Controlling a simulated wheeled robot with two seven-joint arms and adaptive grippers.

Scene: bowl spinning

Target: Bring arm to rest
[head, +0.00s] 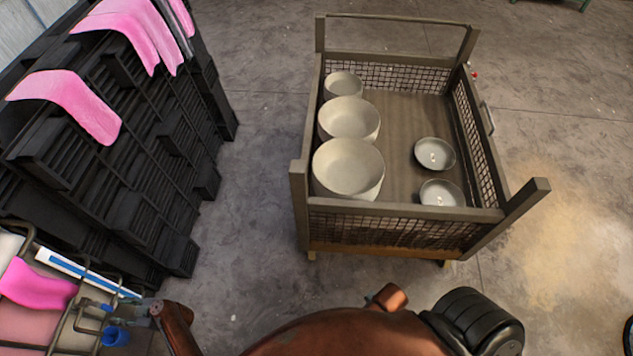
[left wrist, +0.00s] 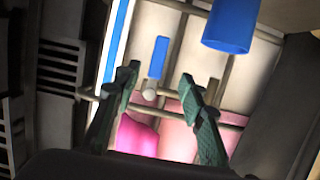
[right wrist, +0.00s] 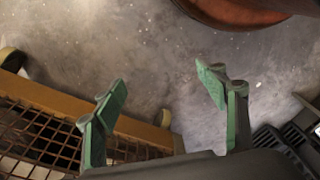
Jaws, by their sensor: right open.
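My left gripper (left wrist: 159,72) is open, its two green fingers spread apart with nothing held between them. It is above a rack or tray holding pink cloth (left wrist: 135,135) and a blue-handled tool (left wrist: 158,58) that shows beyond the fingers. My right gripper (right wrist: 160,77) is open and empty, its fingers pointing over bare grey floor, with the cart's mesh side (right wrist: 40,130) at lower left. In the head view neither gripper's fingers can be made out clearly; my brown arm links fill the bottom edge.
A mesh-sided cart (head: 400,219) stands ahead with three large bowls (head: 348,168) at left and two small bowls (head: 435,153) at right. Black stacked crates (head: 120,190) with pink cloths (head: 75,105) stand at left. A blue cup (head: 116,337) is at lower left. Floor between is clear.

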